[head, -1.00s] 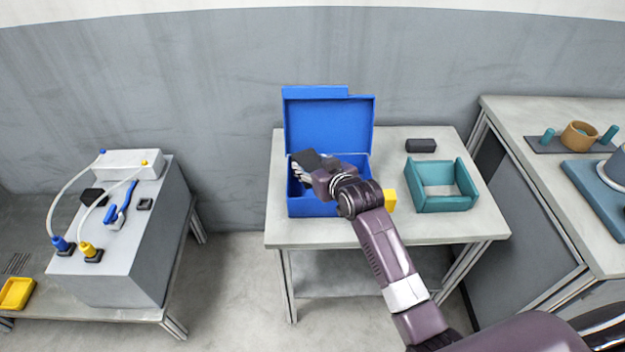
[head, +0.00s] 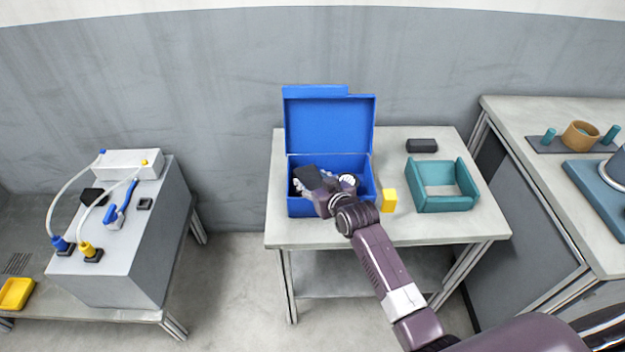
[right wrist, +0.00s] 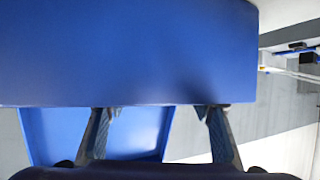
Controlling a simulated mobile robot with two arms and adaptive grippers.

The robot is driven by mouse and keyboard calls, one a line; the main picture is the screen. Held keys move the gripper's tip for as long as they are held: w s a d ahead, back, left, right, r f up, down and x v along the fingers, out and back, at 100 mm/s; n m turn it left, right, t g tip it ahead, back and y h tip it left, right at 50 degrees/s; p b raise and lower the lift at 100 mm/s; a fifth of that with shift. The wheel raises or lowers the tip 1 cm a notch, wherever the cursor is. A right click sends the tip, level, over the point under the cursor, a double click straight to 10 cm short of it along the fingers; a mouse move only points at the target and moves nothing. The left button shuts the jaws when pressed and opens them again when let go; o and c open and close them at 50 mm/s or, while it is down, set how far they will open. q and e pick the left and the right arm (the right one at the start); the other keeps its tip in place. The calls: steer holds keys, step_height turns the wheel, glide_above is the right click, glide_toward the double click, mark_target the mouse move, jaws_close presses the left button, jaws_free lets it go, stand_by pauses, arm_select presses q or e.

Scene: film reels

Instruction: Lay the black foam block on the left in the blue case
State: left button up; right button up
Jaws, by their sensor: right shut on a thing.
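The blue case (head: 293,208) stands on the table with its lid (head: 329,125) raised at the back. My right gripper (head: 301,183) is inside the case opening, at its left part. It is shut on a dark, tilted block, the black foam block (head: 310,173). Whether the block touches the case floor cannot be told. In the right wrist view, blue case surface (right wrist: 125,50) fills the upper part, and my fingers (right wrist: 155,110) show below it; the block cannot be made out there. My left gripper is not in view.
Another black block (head: 421,145) lies at the table's back right. A yellow block (head: 389,200) stands just right of the case. A teal open frame (head: 442,205) is further right. Bare table (head: 440,228) runs along the front.

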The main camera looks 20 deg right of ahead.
steer(key=shift+s+f, duration=0.1)
steer(key=shift+f, duration=0.25)
steer(key=o, duration=0.9)
steer(key=shift+f, duration=0.15)
steer(key=shift+s, duration=0.1)
steer(key=shift+r, duration=0.5)
steer(key=v, duration=1.2)
steer(key=shift+r+p, duration=0.3)
steer(key=shift+p, duration=0.05)
